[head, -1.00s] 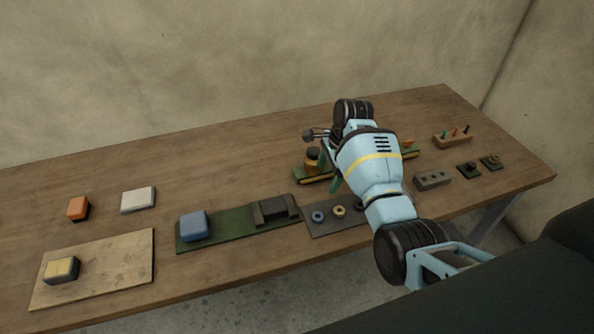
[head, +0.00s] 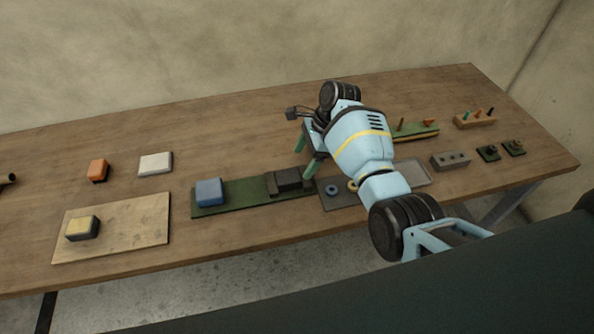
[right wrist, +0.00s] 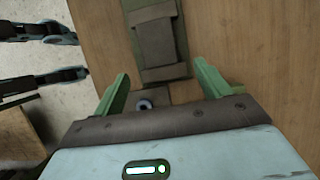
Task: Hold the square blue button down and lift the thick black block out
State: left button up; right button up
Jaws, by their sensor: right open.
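The square blue button (head: 209,192) stands on the left part of a long dark green board (head: 237,195). The thick black block (head: 288,180) sits in a dark holder at the board's right end; it also shows at the top of the right wrist view (right wrist: 156,42). My right gripper (head: 305,157) is open and empty, its green fingers pointing down beside the block's right end. In the right wrist view the two fingertips (right wrist: 161,74) are spread apart, short of the block. My left gripper is not seen in the head view.
A pale board with a yellow-topped block (head: 82,228), an orange block (head: 97,170) and a white block (head: 155,163) are at the left. A peg rack (head: 475,119) stands far right.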

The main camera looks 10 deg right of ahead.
aim_at(296, 174)
jog(key=shift+x, duration=3.5)
jog(key=shift+c, duration=0.2)
jog(key=c, duration=1)
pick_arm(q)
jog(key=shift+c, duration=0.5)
pick_arm(e)
jog(key=shift+c, duration=0.4)
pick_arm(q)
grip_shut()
